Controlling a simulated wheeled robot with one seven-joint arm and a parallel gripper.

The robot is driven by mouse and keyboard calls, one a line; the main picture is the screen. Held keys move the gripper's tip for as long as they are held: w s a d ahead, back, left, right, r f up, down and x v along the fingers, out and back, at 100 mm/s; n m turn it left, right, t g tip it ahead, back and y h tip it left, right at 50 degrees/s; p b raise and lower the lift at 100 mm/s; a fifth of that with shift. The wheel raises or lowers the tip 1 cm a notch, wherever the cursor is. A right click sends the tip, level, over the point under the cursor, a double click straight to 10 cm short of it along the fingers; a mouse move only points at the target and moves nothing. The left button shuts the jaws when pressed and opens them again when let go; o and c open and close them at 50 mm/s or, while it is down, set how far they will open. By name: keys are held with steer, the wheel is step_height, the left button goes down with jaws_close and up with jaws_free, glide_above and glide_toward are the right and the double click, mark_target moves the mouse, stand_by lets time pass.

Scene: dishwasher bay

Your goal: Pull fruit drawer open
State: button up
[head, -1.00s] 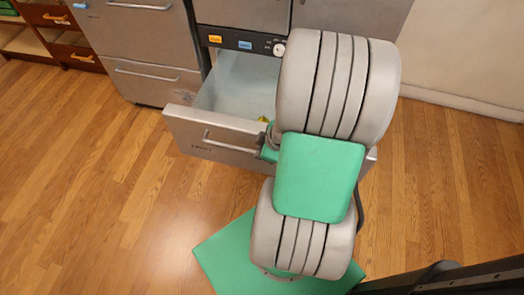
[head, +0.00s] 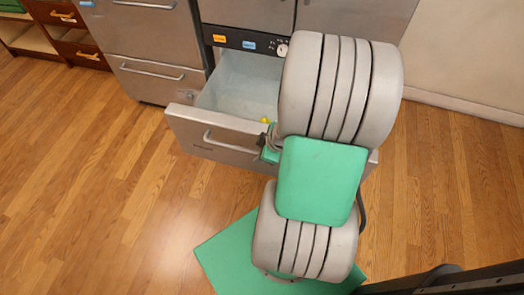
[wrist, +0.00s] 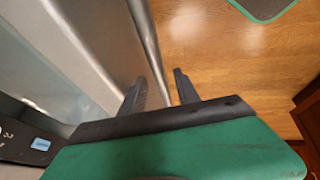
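The fruit drawer (head: 186,127) is a grey metal drawer under the control strip, standing well out from its cabinet with its pale inside showing. A small yellow thing (head: 266,121) shows inside by my arm. The drawer's bar handle (head: 228,146) runs across the front; its right end is hidden by my gripper (head: 266,150). In the wrist view, the two dark fingers of my gripper (wrist: 162,90) are spread. The handle bar (wrist: 146,42) runs down between them, with a gap to the right finger. My arm hides the drawer's right part.
Shut grey drawers (head: 150,85) stand to the left, and a wooden drawer unit (head: 75,42) is at the far left. Orange and blue labels sit on the control strip (head: 232,40).

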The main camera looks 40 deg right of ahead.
steer(key=p+v, duration=0.2)
steer(key=v, duration=0.5)
steer(key=shift+s+r, duration=0.2)
steer(key=shift+r, duration=0.15)
steer(key=w+a+r+m+p, duration=0.1)
steer(key=a+r+m+p, duration=0.1)
steer(key=r, duration=0.6)
steer(key=w+a+r+m+g+p, duration=0.1)
steer(key=a+r+m+p, duration=0.2)
steer(key=a+r+p, duration=0.2)
steer(key=w+a+r+m+h+p, duration=0.1)
steer(key=a+r+m+p, duration=0.2)
steer(key=a+r, duration=0.4)
step_height(320, 180, up, 5)
steer(key=shift+w+a+r+g, duration=0.15)
steer(key=shift+r+g, duration=0.05)
steer(key=shift+g, duration=0.1)
